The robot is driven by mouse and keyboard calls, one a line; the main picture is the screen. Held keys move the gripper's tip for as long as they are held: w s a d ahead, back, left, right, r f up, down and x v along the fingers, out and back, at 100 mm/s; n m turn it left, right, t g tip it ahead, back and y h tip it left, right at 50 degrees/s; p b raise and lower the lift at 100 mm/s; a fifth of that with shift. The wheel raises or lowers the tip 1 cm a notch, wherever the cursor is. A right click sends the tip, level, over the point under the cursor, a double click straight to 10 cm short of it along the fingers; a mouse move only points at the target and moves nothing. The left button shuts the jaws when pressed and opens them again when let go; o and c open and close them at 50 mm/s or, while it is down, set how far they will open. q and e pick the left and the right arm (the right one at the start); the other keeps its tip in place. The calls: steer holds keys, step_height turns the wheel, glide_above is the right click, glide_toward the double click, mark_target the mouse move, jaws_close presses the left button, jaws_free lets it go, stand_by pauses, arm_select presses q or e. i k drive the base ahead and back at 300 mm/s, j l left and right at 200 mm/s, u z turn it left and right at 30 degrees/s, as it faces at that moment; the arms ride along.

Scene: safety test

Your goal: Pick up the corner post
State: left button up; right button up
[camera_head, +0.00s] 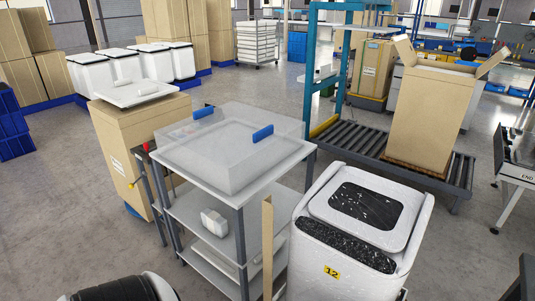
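A narrow tan upright strip (267,245), which looks like the corner post, stands between the grey shelf cart (242,238) and a white rounded machine (325,265) marked 12. Its top shows just below the cart's top level; its lower end runs out of the picture. I cannot tell whether it touches the cart or the machine. Neither of my grippers shows in this view.
A clear cover (215,155) with blue handles sits on the cart top. A tall carton (135,145) with a white lid stands left of the cart. A roller conveyor (365,140) bearing an open carton (432,115) is behind. Open floor (60,210) lies at left.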

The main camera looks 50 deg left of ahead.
mark_target(268, 210)
steer(key=u, duration=1.55)
